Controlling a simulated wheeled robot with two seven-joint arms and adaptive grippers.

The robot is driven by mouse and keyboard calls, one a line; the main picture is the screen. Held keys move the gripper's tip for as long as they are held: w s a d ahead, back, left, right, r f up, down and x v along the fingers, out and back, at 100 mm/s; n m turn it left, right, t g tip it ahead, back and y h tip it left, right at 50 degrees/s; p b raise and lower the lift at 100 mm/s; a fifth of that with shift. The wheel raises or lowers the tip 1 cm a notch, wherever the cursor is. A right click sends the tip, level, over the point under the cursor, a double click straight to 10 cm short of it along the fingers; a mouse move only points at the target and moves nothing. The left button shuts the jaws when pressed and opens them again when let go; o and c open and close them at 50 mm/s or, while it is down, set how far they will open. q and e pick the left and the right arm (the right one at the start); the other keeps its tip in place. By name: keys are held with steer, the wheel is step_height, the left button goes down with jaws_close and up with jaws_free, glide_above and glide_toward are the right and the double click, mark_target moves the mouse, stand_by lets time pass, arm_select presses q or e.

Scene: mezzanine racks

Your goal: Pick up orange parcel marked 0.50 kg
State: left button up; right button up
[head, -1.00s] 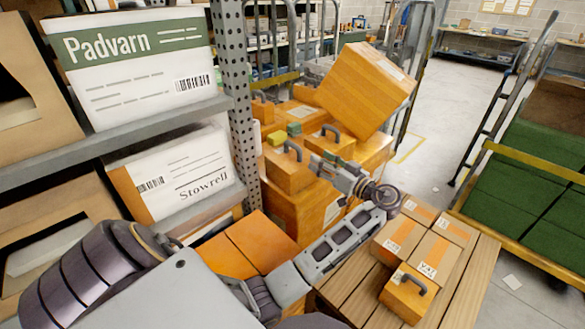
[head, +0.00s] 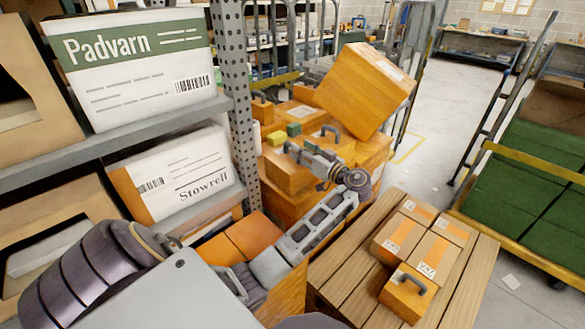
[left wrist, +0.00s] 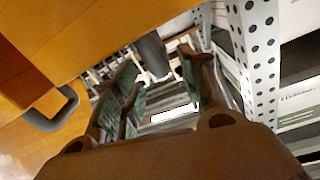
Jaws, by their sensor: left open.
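Several orange parcels with dark handles are in the head view, and no weight mark on them is legible. One handled parcel (head: 285,178) sits on the stack behind the rack post, partly hidden by my left gripper. Another (head: 262,110) is further back, and one (head: 402,300) is on the slatted wooden surface. My left gripper (head: 292,150) is open, over the stack beside the handles. In the left wrist view my open jaws (left wrist: 160,85) have nothing visible gripped between them. An orange box (left wrist: 75,35) with a grey handle (left wrist: 52,110) is to their left. My right gripper is not seen.
A large tilted orange box (head: 365,90) leans above the stack. Small taped boxes (head: 405,238) stand on the slatted surface (head: 345,265). Open floor (head: 450,100) is behind.

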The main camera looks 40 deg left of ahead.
arm_select(q)
steer(key=shift+a, duration=0.1)
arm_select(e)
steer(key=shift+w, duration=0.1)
arm_select(q)
steer(key=shift+a, duration=0.6)
steer(key=shift+w+a+f, duration=0.1)
steer(key=shift+a, duration=0.85)
steer(key=shift+w+a+f, duration=0.1)
steer(key=shift+a, duration=0.85)
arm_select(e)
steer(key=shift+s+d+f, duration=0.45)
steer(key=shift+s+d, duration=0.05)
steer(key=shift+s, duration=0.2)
arm_select(q)
steer(key=shift+c, duration=0.2)
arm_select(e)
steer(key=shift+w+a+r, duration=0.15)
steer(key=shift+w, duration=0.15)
arm_select(q)
jaws_close()
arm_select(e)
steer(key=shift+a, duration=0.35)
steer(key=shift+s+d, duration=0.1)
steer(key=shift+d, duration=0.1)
